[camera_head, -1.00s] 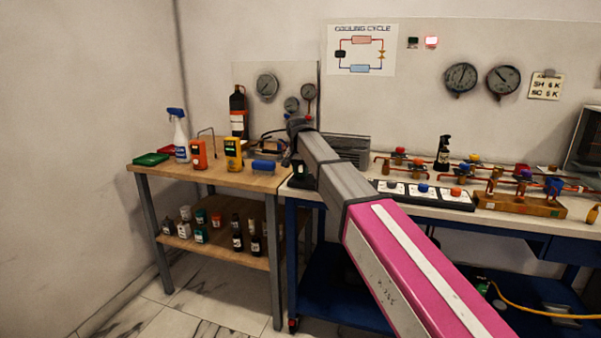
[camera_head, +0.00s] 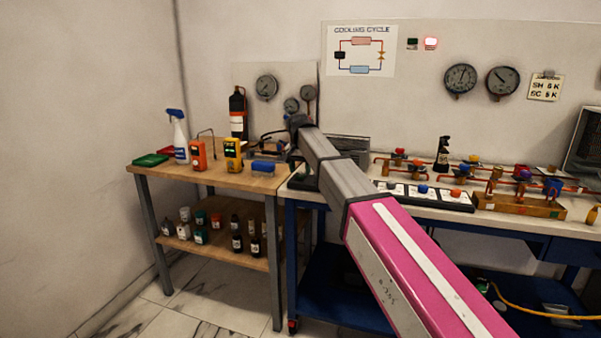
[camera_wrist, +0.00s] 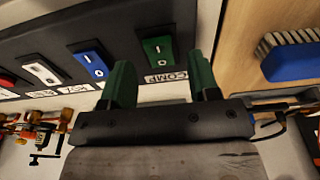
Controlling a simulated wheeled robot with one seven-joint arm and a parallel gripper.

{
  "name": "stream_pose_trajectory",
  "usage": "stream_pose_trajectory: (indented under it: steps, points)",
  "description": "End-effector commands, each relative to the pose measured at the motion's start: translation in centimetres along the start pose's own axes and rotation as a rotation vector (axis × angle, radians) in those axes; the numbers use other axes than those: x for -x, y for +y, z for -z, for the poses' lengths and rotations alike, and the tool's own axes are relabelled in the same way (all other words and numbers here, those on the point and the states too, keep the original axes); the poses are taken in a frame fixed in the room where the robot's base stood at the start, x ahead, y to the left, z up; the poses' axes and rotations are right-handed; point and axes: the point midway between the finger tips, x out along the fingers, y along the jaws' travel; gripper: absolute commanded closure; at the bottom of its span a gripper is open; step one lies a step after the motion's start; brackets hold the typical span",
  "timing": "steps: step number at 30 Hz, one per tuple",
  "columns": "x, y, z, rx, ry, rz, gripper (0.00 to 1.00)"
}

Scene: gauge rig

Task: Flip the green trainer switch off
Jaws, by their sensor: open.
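The green trainer switch (camera_wrist: 158,50) is a green rocker on a dark panel (camera_wrist: 118,38), at the top middle of the wrist view, beside a COMP label (camera_wrist: 166,77). I cannot tell which side of the rocker is pressed. My gripper (camera_wrist: 162,80) is open and empty. Its two green fingers stand apart, one on each side of the switch in the picture, with the switch visible beyond their tips. I cannot tell whether they touch the panel. In the head view my arm covers most of this area, and the green switch cannot be made out.
Blue (camera_wrist: 90,60), white (camera_wrist: 42,70) and red (camera_wrist: 6,82) rockers sit left of the green one. A blue brush (camera_wrist: 290,60) lies on the wooden table (camera_head: 215,180) at right. Copper pipes and valves (camera_wrist: 40,130) show at lower left. Wall gauges (camera_head: 461,79) hang behind.

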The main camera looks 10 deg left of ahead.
Motion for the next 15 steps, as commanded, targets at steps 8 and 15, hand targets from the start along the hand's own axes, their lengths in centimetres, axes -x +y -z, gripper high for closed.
stream_pose_trajectory:
  steps: [8,15]
  points:
    - [5.2,-0.1,0.1,0.000,0.001,0.001,0.45]
    - [8.4,-0.1,0.0,0.000,0.000,0.000,0.45]
